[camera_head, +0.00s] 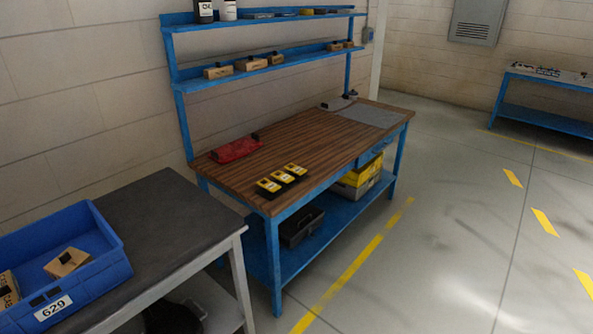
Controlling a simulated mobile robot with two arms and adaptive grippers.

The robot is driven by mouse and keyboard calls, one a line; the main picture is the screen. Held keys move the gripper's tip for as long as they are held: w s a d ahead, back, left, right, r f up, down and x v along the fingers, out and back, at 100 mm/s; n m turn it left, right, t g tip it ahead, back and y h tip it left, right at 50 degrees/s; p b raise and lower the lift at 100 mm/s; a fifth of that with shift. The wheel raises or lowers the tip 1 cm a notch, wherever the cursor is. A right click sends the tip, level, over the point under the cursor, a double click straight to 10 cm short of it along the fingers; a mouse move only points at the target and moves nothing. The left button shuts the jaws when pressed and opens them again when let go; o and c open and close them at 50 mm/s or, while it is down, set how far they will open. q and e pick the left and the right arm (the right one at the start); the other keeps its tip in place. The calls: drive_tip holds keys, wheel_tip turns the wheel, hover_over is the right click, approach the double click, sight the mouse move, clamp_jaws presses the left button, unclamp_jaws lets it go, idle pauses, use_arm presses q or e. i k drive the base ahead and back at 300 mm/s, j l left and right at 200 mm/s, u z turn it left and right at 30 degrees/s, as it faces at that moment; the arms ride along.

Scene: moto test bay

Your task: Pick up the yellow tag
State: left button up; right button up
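Three small yellow-and-black items lie in a row near the front edge of the wooden workbench (330,139). They are a left one (269,186), a middle one (283,177) and a right one (296,169). They are too small for me to tell whether one of them is the yellow tag. A small yellow item (306,11) also sits on the top shelf. Neither of my grippers is in view.
A red cloth-like item (236,150) lies at the bench's back left. A dark table (170,215) at front left holds a blue crate (108,275) labelled 629 with cardboard boxes. Blue shelves (260,70) rise behind the bench. Open floor (440,240) lies to the right.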

sight(299, 170)
drive_tip(key=i+l+u, duration=0.3)
drive_tip(key=i, duration=0.4)
drive_tip(key=i+l+u, duration=0.35)
drive_tip(key=i+l, duration=0.25)
